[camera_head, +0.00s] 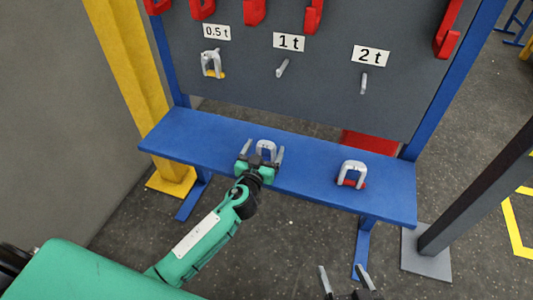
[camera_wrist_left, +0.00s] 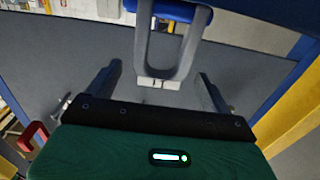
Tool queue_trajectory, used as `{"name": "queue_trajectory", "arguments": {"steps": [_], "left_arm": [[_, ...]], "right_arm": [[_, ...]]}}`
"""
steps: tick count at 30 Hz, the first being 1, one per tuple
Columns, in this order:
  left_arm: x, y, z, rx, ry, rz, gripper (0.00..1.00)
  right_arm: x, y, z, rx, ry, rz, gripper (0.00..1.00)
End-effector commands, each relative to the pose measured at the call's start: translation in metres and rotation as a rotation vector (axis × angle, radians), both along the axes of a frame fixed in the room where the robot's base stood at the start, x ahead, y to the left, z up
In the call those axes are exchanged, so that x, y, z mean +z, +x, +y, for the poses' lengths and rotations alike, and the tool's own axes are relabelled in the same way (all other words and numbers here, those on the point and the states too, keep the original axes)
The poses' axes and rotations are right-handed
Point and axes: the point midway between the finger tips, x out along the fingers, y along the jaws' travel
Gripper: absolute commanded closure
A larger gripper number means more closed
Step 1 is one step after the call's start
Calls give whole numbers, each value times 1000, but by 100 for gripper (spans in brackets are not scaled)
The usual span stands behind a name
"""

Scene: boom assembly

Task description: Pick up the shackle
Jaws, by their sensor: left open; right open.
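A grey U-shaped shackle (camera_head: 266,146) with a blue part stands on the blue bench, left of the bench's middle. My left gripper (camera_head: 263,152) is open at it, one finger on each side. In the left wrist view the shackle's bow (camera_wrist_left: 187,48) lies between the spread fingers of the left gripper (camera_wrist_left: 159,74), with a gap on both sides. A second shackle (camera_head: 353,169) with a red part stands further right on the bench. A third shackle (camera_head: 211,60) with a yellow part hangs under the 0.5 t label. My right gripper (camera_head: 343,272) is open and empty at the bottom edge.
The blue bench (camera_head: 310,182) runs below a grey board (camera_head: 325,95). The pegs under 1 t (camera_head: 282,68) and 2 t (camera_head: 364,83) are bare. Red hooks (camera_head: 255,11) line the board's top. A dark post (camera_head: 480,190) stands at the right.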

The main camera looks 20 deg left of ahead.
Motion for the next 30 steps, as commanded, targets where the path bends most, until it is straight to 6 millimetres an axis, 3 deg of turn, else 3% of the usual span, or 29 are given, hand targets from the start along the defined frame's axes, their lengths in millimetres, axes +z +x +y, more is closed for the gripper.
{"name": "queue_trajectory", "arguments": {"steps": [9,19,28,30], "left_arm": [[2,37,0,0,1,-1,16],[2,41,0,1,-1,0,16],[2,41,0,1,-1,0,75],[3,41,0,1,-1,-3,78]], "right_arm": [[0,1,-3,-2,-10,11,22],[1,1,-3,-3,-8,6,22],[-1,1,-2,-2,-7,9,22],[-1,1,-2,-1,-7,8,22]]}}
